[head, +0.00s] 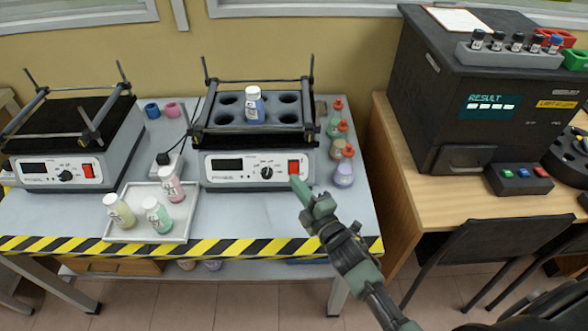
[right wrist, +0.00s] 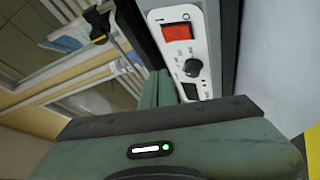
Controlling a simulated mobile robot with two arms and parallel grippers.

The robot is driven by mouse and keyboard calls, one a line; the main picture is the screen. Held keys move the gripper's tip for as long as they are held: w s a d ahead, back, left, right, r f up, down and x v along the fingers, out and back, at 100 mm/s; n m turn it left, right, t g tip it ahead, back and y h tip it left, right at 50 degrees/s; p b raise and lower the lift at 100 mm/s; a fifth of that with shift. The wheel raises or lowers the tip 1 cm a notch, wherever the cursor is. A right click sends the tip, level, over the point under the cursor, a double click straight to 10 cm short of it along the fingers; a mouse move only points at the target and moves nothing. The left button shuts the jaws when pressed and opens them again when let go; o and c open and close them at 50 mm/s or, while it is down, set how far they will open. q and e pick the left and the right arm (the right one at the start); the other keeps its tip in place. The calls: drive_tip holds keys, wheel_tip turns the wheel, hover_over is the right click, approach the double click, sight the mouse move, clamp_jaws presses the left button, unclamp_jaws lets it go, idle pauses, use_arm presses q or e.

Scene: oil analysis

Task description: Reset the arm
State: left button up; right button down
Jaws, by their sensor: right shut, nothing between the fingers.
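My right gripper (head: 298,184) is shut and empty. Its tip is right by the red switch (head: 294,167) on the front panel of the right shaker (head: 222,176); I cannot tell whether it touches. In the right wrist view the red switch (right wrist: 177,33) and the black knob (right wrist: 192,67) show just beyond the shut fingers (right wrist: 158,88). A blue-labelled bottle with a white cap (head: 254,106) stands in the rack of the right shaker. My left gripper is not in view.
A second shaker (head: 62,184) stands at the left. A white tray (head: 180,198) holds three bottles near the striped table edge (head: 200,247). Several red-capped bottles (head: 343,175) stand right of the shaker. A black analyser (head: 468,150) reading RESULT is on the wooden desk (head: 400,195).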

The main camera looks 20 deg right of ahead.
drive_tip(key=shift+s, duration=0.1)
idle(0.4)
drive_tip(key=s+d+f+m+g+h, duration=0.1)
drive_tip(key=s+m+g, duration=0.1)
drive_tip(key=s+m, duration=0.1)
drive_tip(key=s+d+f+m+g+h, duration=0.2)
drive_tip(key=s+m, duration=0.1)
drive_tip(key=s, duration=0.1)
drive_tip(key=s+d+f+m+g+h, duration=0.1)
drive_tip(key=s+d+f+m+g, duration=0.1)
drive_tip(key=s+m, duration=0.1)
drive_tip(key=shift+s+m+g, duration=0.2)
drive_tip(key=shift+m+g, duration=0.1)
drive_tip(key=shift+m, duration=0.3)
drive_tip(key=s+a+m+g, duration=0.2)
drive_tip(key=s+m+g, duration=0.5)
drive_tip(key=s, duration=1.2)
wheel_tip(320, 180, down, 27)
drive_tip(key=s+n+g, duration=0.1)
drive_tip(key=s+g, duration=0.1)
drive_tip(key=s, duration=0.1)
drive_tip(key=s+d+f+g, duration=0.1)
drive_tip(key=s+d+f, duration=0.2)
drive_tip(key=s+f, duration=1.2)
drive_tip(key=shift+s+d+f+n, duration=0.2)
drive_tip(key=shift+s+n, duration=0.1)
drive_tip(key=shift+s, duration=0.2)
